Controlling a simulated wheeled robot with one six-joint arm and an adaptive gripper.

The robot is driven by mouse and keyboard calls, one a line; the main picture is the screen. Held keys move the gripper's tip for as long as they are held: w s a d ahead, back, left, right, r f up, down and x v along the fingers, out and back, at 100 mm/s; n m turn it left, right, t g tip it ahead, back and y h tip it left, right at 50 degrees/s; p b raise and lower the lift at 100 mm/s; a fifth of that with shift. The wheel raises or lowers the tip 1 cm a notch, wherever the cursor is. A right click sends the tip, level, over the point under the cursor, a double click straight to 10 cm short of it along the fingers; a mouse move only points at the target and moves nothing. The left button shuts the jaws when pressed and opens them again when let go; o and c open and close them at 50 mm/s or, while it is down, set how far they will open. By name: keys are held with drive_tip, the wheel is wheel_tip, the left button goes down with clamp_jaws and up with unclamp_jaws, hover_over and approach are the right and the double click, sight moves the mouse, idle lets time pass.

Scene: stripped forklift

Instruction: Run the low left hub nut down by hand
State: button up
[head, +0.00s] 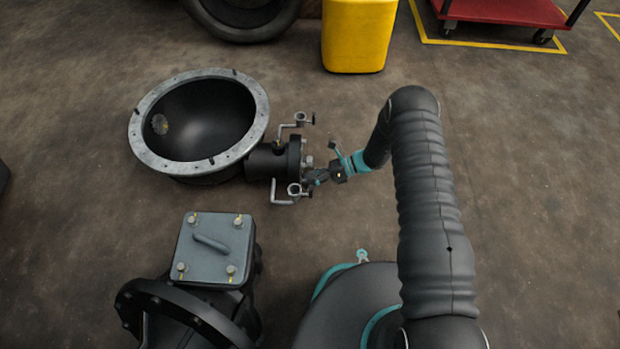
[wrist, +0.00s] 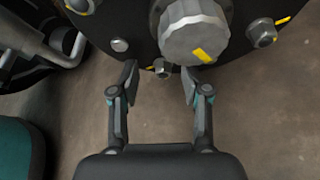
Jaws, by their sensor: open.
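The dark round hub (head: 293,158) sits at the end of a black axle housing, facing my arm. In the wrist view the hub face (wrist: 136,22) fills the top, with a large grey hex cap (wrist: 195,32) bearing a yellow mark. A small nut (wrist: 162,68) with a yellow mark sits at the lower rim, between and just beyond my fingertips. A plain round head (wrist: 120,45) sits left of it, and another yellow-marked nut (wrist: 262,33) sits right. My gripper (wrist: 160,82) is open and empty; contact with the nut cannot be told. My gripper also shows in the head view (head: 322,176), close to the hub.
A large bowl-shaped housing (head: 250,135) adjoins the hub on the left. Bent metal brackets (head: 284,201) stick out by the hub. A grey-lidded gearbox (head: 213,262) stands near my base. A yellow bin (head: 358,35) and red cart (head: 505,12) stand behind. Floor at right is clear.

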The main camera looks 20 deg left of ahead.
drive_tip(key=v, duration=1.2)
drive_tip(key=shift+f, duration=0.1)
